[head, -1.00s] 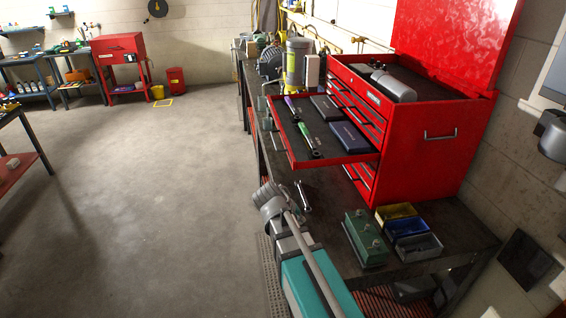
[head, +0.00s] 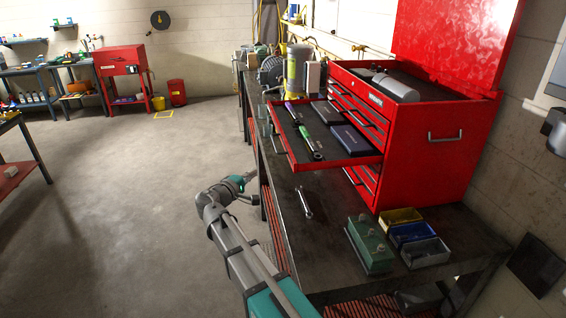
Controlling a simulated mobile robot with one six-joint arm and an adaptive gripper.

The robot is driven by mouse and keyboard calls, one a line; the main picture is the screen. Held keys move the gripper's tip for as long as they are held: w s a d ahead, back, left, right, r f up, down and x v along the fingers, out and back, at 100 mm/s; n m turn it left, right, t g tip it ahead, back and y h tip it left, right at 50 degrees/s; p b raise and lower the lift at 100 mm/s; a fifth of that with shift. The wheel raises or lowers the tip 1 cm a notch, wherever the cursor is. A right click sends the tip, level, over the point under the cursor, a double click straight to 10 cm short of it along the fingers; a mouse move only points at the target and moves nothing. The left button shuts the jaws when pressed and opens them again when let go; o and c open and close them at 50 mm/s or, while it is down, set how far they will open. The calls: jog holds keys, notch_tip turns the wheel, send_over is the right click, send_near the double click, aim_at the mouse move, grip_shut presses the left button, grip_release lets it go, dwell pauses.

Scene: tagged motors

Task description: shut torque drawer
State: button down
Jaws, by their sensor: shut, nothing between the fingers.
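The torque drawer (head: 292,163) is pulled out from the left face of the red tool chest (head: 420,150). It holds green and purple-handled wrenches (head: 308,140) and dark flat cases (head: 350,138). Its front faces left, over the bench edge. My gripper (head: 251,177) is small at the end of my arm, below and left of the drawer front, beside the bench edge. It is shut, empty and apart from the drawer. Its fingers are too small to make out clearly.
The chest's lid stands raised. On the bench (head: 325,230) lie a wrench (head: 304,203), a green box (head: 369,246) and small bins (head: 410,232). A yellow-grey canister (head: 298,70) and a motor (head: 271,73) stand behind the drawer. The floor to the left is clear.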

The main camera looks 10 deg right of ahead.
jog(key=shift+d, duration=0.1)
jog(key=s+d+x, duration=0.2)
jog(key=x, duration=1)
jog(key=shift+w+d, duration=0.25)
jog(key=shift+w, duration=0.05)
jog(key=shift+d, duration=0.1)
dwell(0.5)
